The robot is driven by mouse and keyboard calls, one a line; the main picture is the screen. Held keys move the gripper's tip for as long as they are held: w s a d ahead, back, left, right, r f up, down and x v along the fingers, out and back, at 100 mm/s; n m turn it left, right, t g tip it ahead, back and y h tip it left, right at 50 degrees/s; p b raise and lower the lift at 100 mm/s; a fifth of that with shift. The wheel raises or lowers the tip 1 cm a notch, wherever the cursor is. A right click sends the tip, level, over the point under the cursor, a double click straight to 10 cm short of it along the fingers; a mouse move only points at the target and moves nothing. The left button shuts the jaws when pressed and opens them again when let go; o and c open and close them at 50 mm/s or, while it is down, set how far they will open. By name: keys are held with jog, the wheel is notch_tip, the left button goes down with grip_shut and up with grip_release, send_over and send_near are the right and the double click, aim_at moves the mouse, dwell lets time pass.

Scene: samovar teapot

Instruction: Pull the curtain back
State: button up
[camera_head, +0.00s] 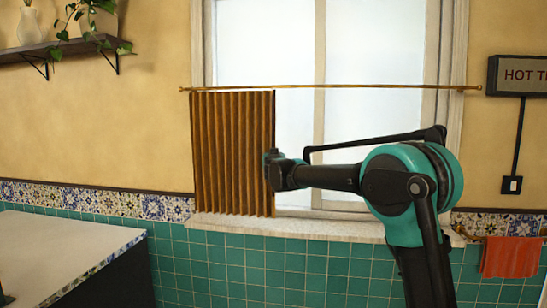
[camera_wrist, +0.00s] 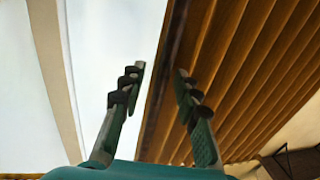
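The brown pleated curtain (camera_head: 230,150) hangs from a thin rod (camera_head: 370,86) and covers the lower left part of the window (camera_head: 375,125). My gripper (camera_head: 270,160) is at the curtain's right edge, about halfway down. In the wrist view the gripper (camera_wrist: 160,70) is open. Its left finger is over the bright window and its right finger is over the folds of the curtain (camera_wrist: 245,80). The curtain's dark edge runs between the two fingers in this view. Whether either finger touches the cloth, I cannot tell.
A pale window sill (camera_head: 330,229) runs below the curtain. A shelf (camera_head: 60,47) with a plant and vase is at upper left. A pale counter (camera_head: 60,250) stands at lower left. An orange towel (camera_head: 511,257) hangs at lower right. The window right of the curtain is uncovered.

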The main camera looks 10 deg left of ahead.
jog(key=v, duration=1.2)
jog(key=s+d+f+n+g+y, duration=0.1)
jog(key=s+d+f+g, duration=0.2)
jog(key=s+d+f, duration=0.45)
jog(key=s+d+f+n+g, duration=0.1)
jog(key=s+d+f+g, duration=0.3)
jog(key=d+f, duration=0.6)
jog(key=s+d+f+g+y, duration=0.1)
jog(key=s+d+f, duration=0.6)
jog(key=f, duration=0.5)
jog(key=s+d+f+m+g+h, duration=0.4)
jog(key=s+d+f+g+h, duration=0.1)
jog(key=s+d+f, duration=1)
jog(key=s+h, duration=0.1)
jog(key=s, duration=0.2)
jog(key=shift+s+d+m, duration=0.15)
jog(key=shift+s+m, duration=0.15)
jog(key=shift+s, duration=0.05)
